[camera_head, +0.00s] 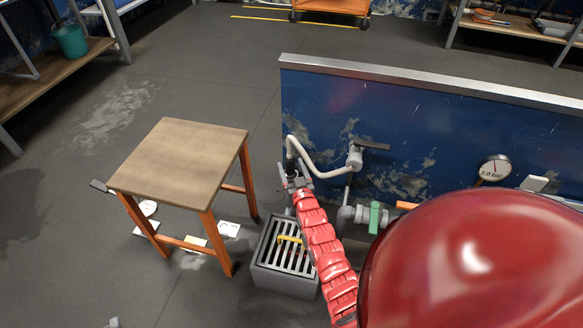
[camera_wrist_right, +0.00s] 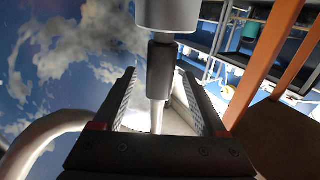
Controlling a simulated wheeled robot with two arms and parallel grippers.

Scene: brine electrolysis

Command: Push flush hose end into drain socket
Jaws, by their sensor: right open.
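The white flush hose (camera_head: 325,172) arches from a grey fitting (camera_head: 355,157) on the blue panel and turns down at my right gripper (camera_head: 297,180). In the wrist view, the dark sleeve of the hose end (camera_wrist_right: 161,65) and the pale hose below it lie between the jaws of my right gripper (camera_wrist_right: 157,80). The jaws stand apart on both sides, with gaps to the hose. The sleeve meets a light grey cylinder, seemingly the drain socket (camera_wrist_right: 168,12); how deep it sits is hidden. My left gripper is not in view.
A grated drain box (camera_head: 285,282) stands on the floor below my right gripper. A wooden stool (camera_head: 180,160) with orange legs is close on the left. A green-handled valve (camera_head: 374,218) and a gauge (camera_head: 495,168) are on the right. Floor beyond the stool is clear.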

